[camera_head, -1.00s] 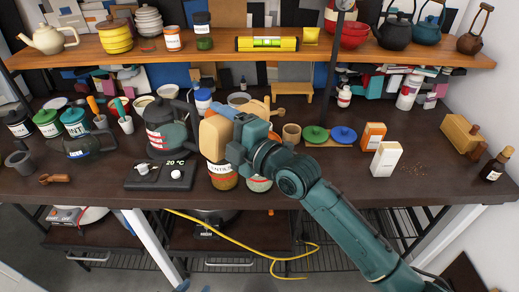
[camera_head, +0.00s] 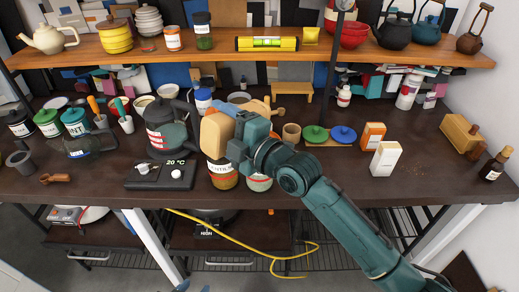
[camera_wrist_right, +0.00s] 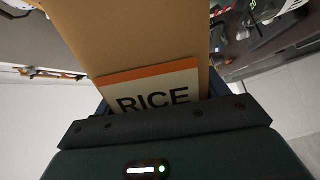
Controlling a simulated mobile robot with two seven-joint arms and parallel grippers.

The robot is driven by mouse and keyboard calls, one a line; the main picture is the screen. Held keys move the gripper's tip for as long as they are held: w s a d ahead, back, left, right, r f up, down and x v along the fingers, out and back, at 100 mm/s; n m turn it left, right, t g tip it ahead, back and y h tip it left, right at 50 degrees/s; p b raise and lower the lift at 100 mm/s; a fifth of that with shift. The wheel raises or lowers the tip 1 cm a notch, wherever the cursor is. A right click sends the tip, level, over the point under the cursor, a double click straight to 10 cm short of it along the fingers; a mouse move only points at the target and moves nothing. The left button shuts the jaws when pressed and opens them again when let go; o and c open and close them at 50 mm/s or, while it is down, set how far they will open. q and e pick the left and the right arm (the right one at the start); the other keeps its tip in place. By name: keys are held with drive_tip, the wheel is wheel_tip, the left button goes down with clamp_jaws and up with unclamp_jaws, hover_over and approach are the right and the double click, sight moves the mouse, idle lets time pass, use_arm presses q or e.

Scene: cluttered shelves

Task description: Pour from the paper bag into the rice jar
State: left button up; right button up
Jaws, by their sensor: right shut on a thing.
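A tan paper bag (camera_head: 217,134) is held tilted above the front of the table in the head view. In the right wrist view the bag (camera_wrist_right: 150,40) fills the middle and carries a RICE label. My right gripper (camera_head: 246,136) is shut on it; its fingers are mostly hidden. Below the bag stands a jar labelled LENTILS (camera_head: 222,178). Beside it, below my wrist, is a second jar (camera_head: 259,184) with pale contents; its label and top are hidden, so I cannot tell if it is the rice jar. Only a sliver, perhaps my left gripper (camera_head: 182,287), shows at the bottom edge.
A kettle (camera_head: 164,125) and a scale (camera_head: 160,176) stand left of the jars. Green (camera_head: 315,134) and blue (camera_head: 343,135) lids, an orange box (camera_head: 373,135) and a white box (camera_head: 386,158) stand to the right. A shelf (camera_head: 340,56) crosses above. The front right tabletop is clear.

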drive_tip(key=shift+w+d+r+m+p, duration=0.2)
drive_tip(key=shift+r+m+p, duration=0.15)
drive_tip(key=shift+m, duration=0.1)
drive_tip(key=shift+w+d+r+m+p, duration=0.15)
drive_tip(key=shift+w+r+m+p, duration=0.1)
drive_tip(key=shift+r+m, duration=0.15)
idle(2.6)
